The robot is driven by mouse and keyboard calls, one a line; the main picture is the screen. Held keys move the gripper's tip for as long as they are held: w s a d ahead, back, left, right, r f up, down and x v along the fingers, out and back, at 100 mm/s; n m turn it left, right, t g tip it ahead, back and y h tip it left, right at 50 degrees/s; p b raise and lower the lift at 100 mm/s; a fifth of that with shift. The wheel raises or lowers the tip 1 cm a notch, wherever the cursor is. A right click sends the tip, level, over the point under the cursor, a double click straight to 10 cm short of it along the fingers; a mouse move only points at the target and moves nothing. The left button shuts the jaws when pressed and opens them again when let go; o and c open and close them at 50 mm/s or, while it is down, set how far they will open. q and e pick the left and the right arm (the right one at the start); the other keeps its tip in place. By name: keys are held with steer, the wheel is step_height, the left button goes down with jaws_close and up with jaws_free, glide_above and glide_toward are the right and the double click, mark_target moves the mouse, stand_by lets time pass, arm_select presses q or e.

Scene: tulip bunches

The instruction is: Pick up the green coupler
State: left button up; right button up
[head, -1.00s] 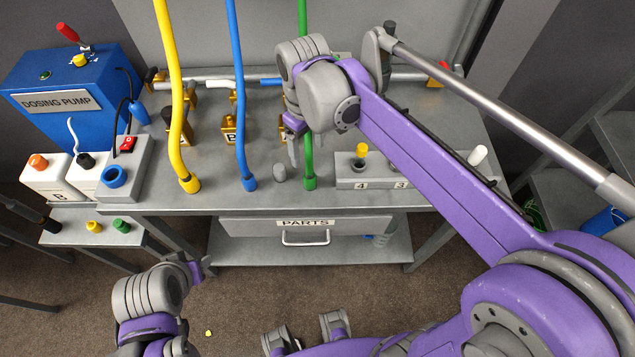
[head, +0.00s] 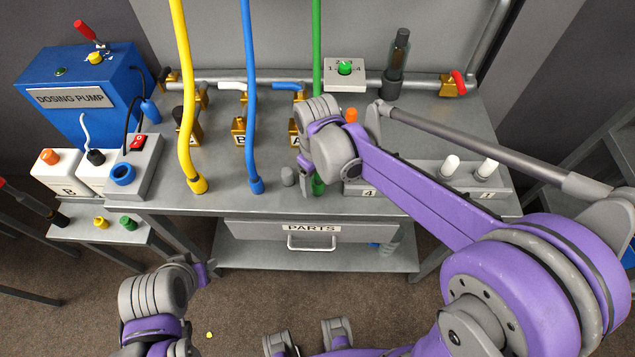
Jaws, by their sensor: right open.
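The green coupler (head: 319,187) is at the lower end of the green hose (head: 317,45), hanging near the front edge of the grey bench. My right gripper (head: 308,184) points down just left of it. The gripper is open, and its wrist hides the hose above the coupler. I cannot tell whether a finger touches the coupler. My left gripper (head: 204,272) is low in front of the bench, away from the coupler; its jaws are too unclear to read.
Blue (head: 257,186) and yellow (head: 197,185) couplers hang further left. A numbered grey block (head: 452,180) with white caps lies to the right. The PARTS drawer (head: 309,231) is below.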

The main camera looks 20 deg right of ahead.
jaws_close()
steer(key=shift+r, duration=0.1)
stand_by(0.3)
